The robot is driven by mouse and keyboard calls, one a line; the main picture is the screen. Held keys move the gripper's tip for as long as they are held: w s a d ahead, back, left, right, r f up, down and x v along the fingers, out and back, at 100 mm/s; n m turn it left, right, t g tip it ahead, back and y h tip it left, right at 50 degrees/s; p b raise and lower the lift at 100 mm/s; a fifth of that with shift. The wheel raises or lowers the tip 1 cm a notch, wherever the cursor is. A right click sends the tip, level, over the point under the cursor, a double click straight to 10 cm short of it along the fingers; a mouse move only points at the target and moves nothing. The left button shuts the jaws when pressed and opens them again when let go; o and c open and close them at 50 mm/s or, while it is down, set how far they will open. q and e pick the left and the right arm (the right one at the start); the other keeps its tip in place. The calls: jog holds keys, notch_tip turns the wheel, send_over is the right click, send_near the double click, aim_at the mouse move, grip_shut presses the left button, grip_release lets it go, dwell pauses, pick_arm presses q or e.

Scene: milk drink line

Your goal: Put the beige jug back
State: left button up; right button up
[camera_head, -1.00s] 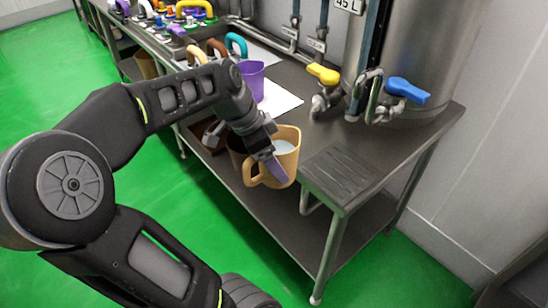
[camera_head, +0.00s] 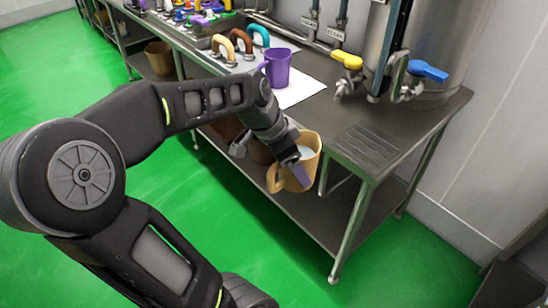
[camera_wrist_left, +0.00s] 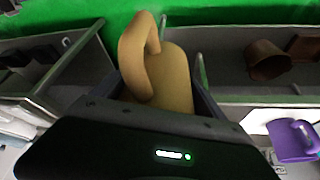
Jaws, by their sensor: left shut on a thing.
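The beige jug (camera_head: 308,163) is in my left gripper (camera_head: 295,168), in front of the steel bench and below its top. White liquid shows inside it. My right gripper is out of view.
A steel tank with a yellow-handled tap (camera_head: 347,60) and a blue-handled tap (camera_head: 429,71) stands at the bench's right. A ridged drain plate (camera_head: 368,146) lies near the front corner. A brown vessel (camera_wrist_left: 267,60) is on the lower shelf. Green floor in front is open.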

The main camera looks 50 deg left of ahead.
pick_arm(q)
jog(key=w+d+f+n, duration=0.1)
jog(key=w+d+f, duration=0.1)
jog(key=w+d, duration=0.3)
jog(key=w+d+f+n+y, duration=0.1)
jog(key=w+d+f, duration=0.2)
jog(key=d, duration=0.6)
jog(key=w+d+f+n, duration=0.1)
jog(key=w+d+f, duration=0.2)
jog(key=w+d, duration=0.4)
jog(key=shift+w, duration=0.25)
jog(key=shift+w+a+r, duration=0.15)
jog(key=shift+a+r, duration=0.05)
jog(key=shift+a, duration=0.05)
